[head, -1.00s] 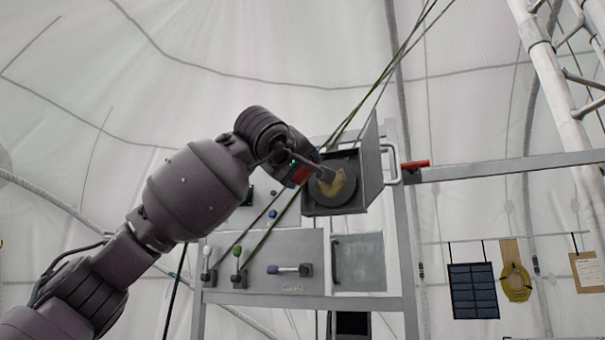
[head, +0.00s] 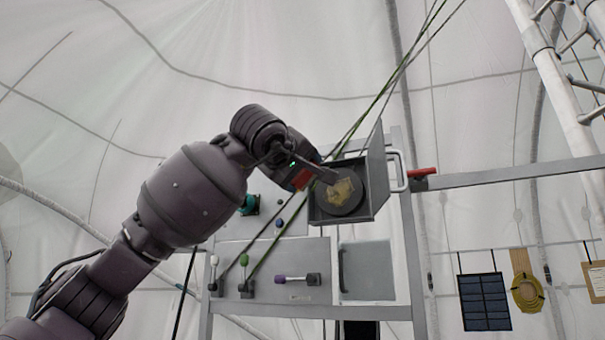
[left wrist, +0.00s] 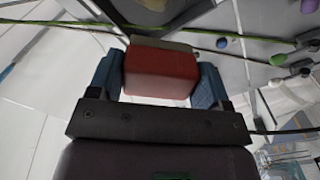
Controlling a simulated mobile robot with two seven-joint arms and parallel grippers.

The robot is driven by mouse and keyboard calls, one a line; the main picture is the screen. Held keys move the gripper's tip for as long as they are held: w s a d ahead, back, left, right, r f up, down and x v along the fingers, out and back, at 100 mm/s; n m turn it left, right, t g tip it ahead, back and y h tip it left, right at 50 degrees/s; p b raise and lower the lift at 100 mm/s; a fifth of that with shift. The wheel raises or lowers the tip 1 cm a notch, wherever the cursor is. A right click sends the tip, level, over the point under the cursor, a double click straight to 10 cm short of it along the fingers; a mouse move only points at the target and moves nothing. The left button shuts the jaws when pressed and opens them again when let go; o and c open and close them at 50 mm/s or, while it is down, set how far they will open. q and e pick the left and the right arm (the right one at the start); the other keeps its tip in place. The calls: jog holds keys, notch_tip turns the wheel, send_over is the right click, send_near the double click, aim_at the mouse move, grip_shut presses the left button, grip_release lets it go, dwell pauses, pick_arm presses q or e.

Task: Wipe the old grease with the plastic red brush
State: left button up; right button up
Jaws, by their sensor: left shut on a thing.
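My left gripper (head: 318,175) is at the left edge of an open grey metal box on the frame. In the left wrist view its two blue fingers (left wrist: 158,85) are shut on a red block-like piece, the red brush (left wrist: 160,72). In the head view a bit of the brush's red (head: 302,178) shows beside the gripper; its bristles cannot be made out. Inside the box (head: 374,186) is a dark round disc (head: 344,208) with yellowish old grease (head: 338,190) on its face. The gripper's tip overlaps the disc's upper left in the picture; contact cannot be told. My right gripper is not in view.
The box's lid stands open at the right, with a white handle (head: 399,171). A red-handled part (head: 422,172) sits on the right-hand beam.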

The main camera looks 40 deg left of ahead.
aim_at(310, 181)
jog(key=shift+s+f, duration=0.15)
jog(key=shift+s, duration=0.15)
pick_arm(q)
jog(key=shift+w, duration=0.25)
jog(key=shift+f+p+x, duration=0.15)
jog(key=shift+p+x, duration=0.45)
jog(key=shift+x, duration=0.6)
jog(key=shift+f+p+x, duration=0.2)
jog(key=shift+p+x, duration=0.4)
jog(key=shift+x, duration=0.55)
jog(key=x, duration=0.3)
jog(key=shift+f+p, duration=0.3)
jog(key=shift+p, duration=0.1)
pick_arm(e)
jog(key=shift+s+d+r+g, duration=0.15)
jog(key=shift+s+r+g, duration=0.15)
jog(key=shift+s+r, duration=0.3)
pick_arm(q)
jog(key=shift+w, duration=0.25)
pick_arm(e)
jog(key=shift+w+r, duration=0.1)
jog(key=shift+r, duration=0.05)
pick_arm(q)
jog(key=shift+d, duration=0.1)
